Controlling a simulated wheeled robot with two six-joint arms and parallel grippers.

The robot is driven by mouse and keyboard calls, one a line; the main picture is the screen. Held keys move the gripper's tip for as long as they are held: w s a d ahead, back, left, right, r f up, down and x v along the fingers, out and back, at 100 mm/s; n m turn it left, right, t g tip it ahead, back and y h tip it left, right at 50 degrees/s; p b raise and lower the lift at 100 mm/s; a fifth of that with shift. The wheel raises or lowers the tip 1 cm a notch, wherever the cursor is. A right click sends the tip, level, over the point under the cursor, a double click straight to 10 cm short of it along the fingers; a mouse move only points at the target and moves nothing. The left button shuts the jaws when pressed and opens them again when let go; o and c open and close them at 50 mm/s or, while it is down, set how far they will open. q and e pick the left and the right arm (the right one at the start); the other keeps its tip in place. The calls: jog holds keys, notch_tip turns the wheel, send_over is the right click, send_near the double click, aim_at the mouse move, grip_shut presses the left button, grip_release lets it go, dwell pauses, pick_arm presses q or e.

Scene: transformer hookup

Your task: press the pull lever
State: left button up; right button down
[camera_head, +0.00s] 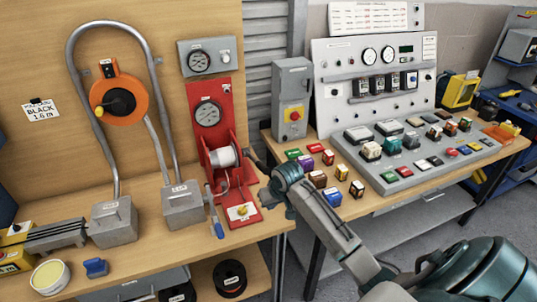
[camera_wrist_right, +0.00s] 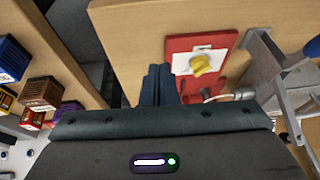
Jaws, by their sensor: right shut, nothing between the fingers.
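What looks like the pull lever, a thin metal lever with a blue handle (camera_head: 218,230), hangs at the front of the left bench beside the red panel (camera_head: 210,95). In the right wrist view its blue handle (camera_wrist_right: 313,47) shows at the right edge. My right gripper (camera_head: 254,163) is to the right of the white spool on the red panel, apart from the lever. Its fingers (camera_wrist_right: 160,85) are together and empty in the wrist view, beside the red base plate. My left gripper is not in view.
A yellow knob (camera_head: 241,210) sits on the red base between my right gripper and the lever. A grey box (camera_head: 184,206) stands left of the lever. Several small coloured blocks (camera_head: 318,178) and a sloped control console (camera_head: 400,178) are on the right bench.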

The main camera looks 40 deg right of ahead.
jog(key=shift+m+t, duration=0.3)
jog(key=w+d+r, duration=0.1)
jog(key=r, duration=0.3)
jog(key=w+r, duration=0.1)
jog(key=r, duration=0.3)
jog(key=w+d+r, duration=0.1)
jog(key=w+r, duration=0.1)
jog(key=r, duration=0.2)
jog(key=shift+w+d+r+p, duration=0.1)
jog(key=shift+d+r+p, duration=0.1)
jog(key=shift+d+p, duration=0.15)
notch_tip(320, 180, up, 12)
jog(key=f+m, duration=0.1)
send_over(268, 171)
jog(key=d, duration=0.3)
jog(key=shift+w+d+r, duration=0.2)
jog(key=shift+w+r, duration=0.05)
jog(key=shift+w, duration=0.15)
